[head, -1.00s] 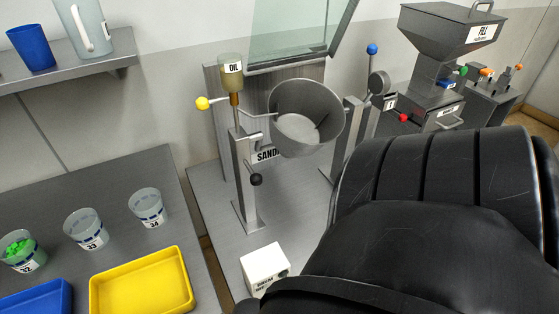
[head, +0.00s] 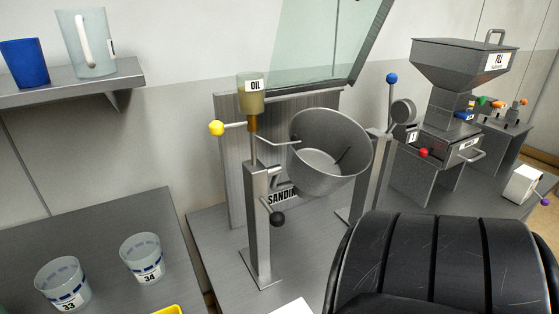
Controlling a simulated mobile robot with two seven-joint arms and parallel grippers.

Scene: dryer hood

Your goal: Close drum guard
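The drum guard (head: 315,45) is a clear, greenish panel with a dark metal edge. It stands raised and tilted above and behind the open metal drum (head: 333,150). The drum is tipped with its mouth toward me, and its inside shows. A black part of my own arm fills the bottom right of the head view and hides what lies behind it. Neither of my grippers shows. The top of the guard runs out of the picture.
An oil cup (head: 250,97) with a yellow knob (head: 216,128) stands left of the drum. A blue-knobbed lever (head: 391,78) stands to its right. A hopper machine (head: 460,65) is farther right. Cups 33 (head: 63,285) and 34 (head: 142,258) stand on the left table.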

